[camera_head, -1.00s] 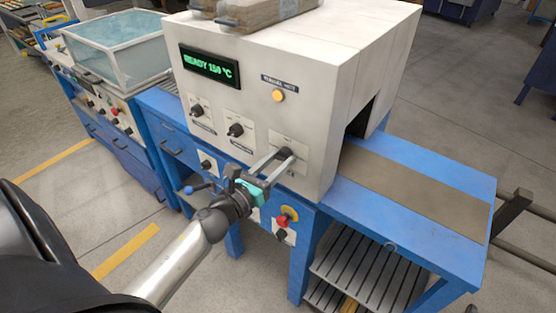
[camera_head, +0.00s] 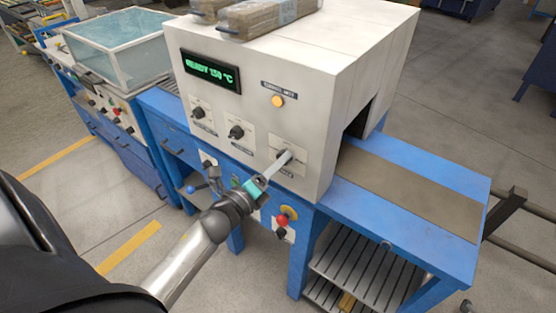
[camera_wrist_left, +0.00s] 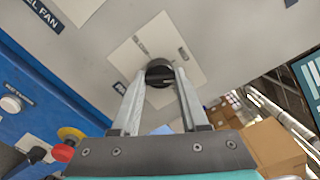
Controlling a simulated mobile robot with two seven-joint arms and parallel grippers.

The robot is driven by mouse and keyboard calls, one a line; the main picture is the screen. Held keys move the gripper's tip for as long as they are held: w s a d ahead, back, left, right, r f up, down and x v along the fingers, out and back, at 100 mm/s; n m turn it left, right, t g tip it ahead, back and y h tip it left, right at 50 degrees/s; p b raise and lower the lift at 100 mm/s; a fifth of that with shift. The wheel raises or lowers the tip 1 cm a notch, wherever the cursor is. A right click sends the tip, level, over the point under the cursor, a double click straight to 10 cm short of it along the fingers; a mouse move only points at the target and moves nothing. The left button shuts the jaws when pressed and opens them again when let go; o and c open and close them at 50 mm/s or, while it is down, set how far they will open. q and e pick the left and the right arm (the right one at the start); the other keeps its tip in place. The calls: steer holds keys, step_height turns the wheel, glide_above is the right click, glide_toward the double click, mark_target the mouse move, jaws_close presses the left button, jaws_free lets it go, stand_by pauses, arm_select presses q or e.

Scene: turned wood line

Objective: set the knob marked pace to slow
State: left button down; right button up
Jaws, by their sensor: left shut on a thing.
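A black round knob (camera_wrist_left: 160,74) on a pale square plate (camera_wrist_left: 190,62) sits between my left gripper's fingertips in the left wrist view. It is the rightmost of the row of knobs on the white oven front. My left gripper (camera_head: 286,157) is shut on it, and the fingers hide most of it in the head view. My right gripper is not in view.
Two more black knobs, a left one (camera_head: 198,113) and a middle one (camera_head: 237,132), are on the oven front (camera_head: 325,110). A lit display (camera_head: 211,71) and orange lamp (camera_head: 278,101) are above. A red emergency button (camera_head: 283,221) sits below; a conveyor belt (camera_head: 410,190) runs right.

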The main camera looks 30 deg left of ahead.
arm_select(q)
steer(key=n+p, duration=0.8)
steer(key=n, duration=1.5)
steer(key=shift+r+n, duration=0.15)
steer(key=shift+n, duration=0.55)
steer(key=shift+c, duration=2.1)
jaws_free()
steer(key=s+a, duration=0.1)
steer(key=s, duration=1.4)
steer(key=shift+a, duration=0.15)
